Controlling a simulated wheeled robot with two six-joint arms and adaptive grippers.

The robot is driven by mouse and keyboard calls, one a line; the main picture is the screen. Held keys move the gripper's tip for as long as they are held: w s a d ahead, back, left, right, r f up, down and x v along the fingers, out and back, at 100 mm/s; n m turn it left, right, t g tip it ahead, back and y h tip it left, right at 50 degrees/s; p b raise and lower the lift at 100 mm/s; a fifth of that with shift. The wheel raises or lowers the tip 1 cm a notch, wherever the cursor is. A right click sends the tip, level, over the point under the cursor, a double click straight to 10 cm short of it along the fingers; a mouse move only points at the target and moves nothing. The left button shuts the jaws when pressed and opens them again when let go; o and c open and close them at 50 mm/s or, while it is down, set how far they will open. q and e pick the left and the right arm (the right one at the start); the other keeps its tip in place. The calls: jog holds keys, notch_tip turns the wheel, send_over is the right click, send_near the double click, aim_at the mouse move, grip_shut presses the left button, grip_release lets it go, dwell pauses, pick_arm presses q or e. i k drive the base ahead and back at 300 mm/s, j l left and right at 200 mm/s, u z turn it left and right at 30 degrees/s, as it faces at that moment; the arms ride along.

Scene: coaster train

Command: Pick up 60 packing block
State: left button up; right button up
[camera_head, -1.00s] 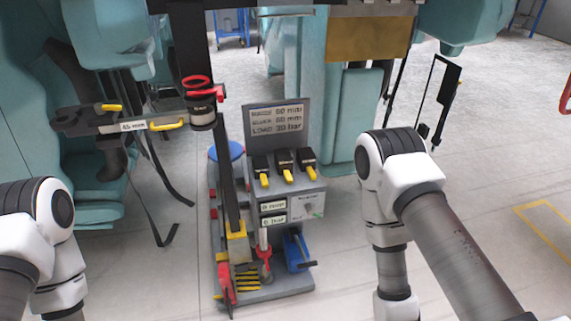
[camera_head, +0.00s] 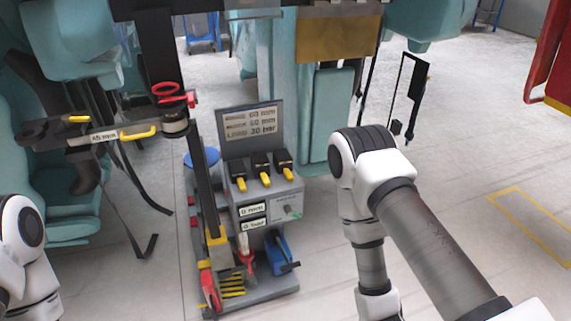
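Three black blocks with yellow front tabs sit side by side on the grey service cart: the left block (camera_head: 237,167), the middle block (camera_head: 260,165) and the right block (camera_head: 283,160). Their sizes cannot be read, so I cannot tell which is the 60 block. A sign (camera_head: 250,124) behind them carries a line that seems to read 60 mm. My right arm stands to the right of the cart and my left arm is at the left edge. Both grippers are outside the picture.
The cart (camera_head: 268,292) also holds a blue jack-like tool (camera_head: 280,250) and a dark post. A labelled bar (camera_head: 105,135) with a yellow handle juts left from the post near teal seats (camera_head: 60,228). A red panel (camera_head: 552,65) is at the upper right. Floor at right is clear.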

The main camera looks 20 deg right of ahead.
aim_at(283, 162)
jog(key=i+l+u, duration=0.1)
jog(key=l, duration=0.35)
jog(key=i+l, duration=0.1)
jog(key=l, duration=0.35)
jog(key=l+u, duration=0.15)
jog(key=l, duration=0.3)
jog(key=i, duration=0.1)
